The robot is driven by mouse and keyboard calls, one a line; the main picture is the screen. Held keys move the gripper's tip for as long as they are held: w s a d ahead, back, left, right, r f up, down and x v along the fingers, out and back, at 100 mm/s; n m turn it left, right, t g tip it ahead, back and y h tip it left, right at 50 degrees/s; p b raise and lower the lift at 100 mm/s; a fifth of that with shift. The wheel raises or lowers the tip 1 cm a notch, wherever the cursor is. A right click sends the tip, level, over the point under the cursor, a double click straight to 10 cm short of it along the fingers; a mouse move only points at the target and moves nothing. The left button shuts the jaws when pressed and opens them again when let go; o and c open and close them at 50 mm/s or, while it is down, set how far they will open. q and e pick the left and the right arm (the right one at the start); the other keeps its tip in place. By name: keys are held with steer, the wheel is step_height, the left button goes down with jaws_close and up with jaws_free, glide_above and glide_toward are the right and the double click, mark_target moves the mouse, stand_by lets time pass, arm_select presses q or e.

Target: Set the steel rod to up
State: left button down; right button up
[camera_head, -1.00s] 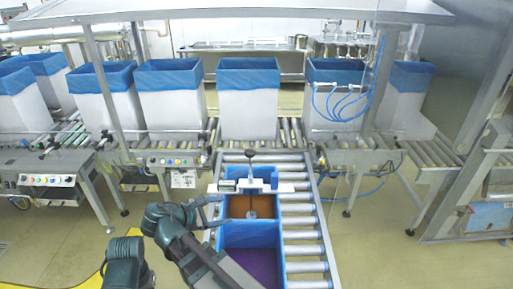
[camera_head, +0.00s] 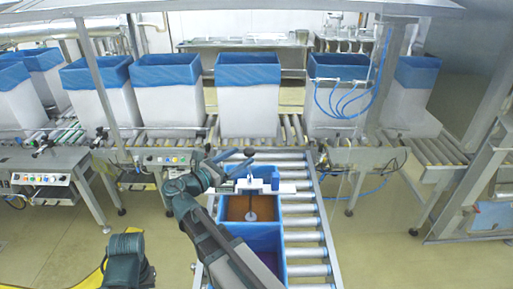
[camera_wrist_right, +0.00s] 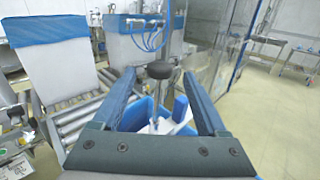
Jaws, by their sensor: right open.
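The steel rod (camera_head: 250,197) stands upright at the far end of the blue-lined box (camera_head: 258,236). A black ball knob (camera_head: 249,152) tops it, and a pale disc is at its foot over the brown contents. My right gripper (camera_head: 240,163) is open at the knob's height, pointing towards it. In the right wrist view, the knob (camera_wrist_right: 159,70) and the rod (camera_wrist_right: 156,103) appear between the two spread fingers; I cannot tell whether either touches. My left gripper is out of view.
A white bracket (camera_head: 287,187) with a blue cylinder (camera_head: 275,179) crosses the box beside the rod. The box rests on a roller conveyor (camera_head: 306,238). Several blue-lined white bins (camera_head: 248,108) stand on the conveyor behind.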

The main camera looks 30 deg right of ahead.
mark_target(254, 149)
steer(key=x, duration=0.8)
steer(key=shift+c, duration=0.3)
jaws_close()
stand_by(1.0)
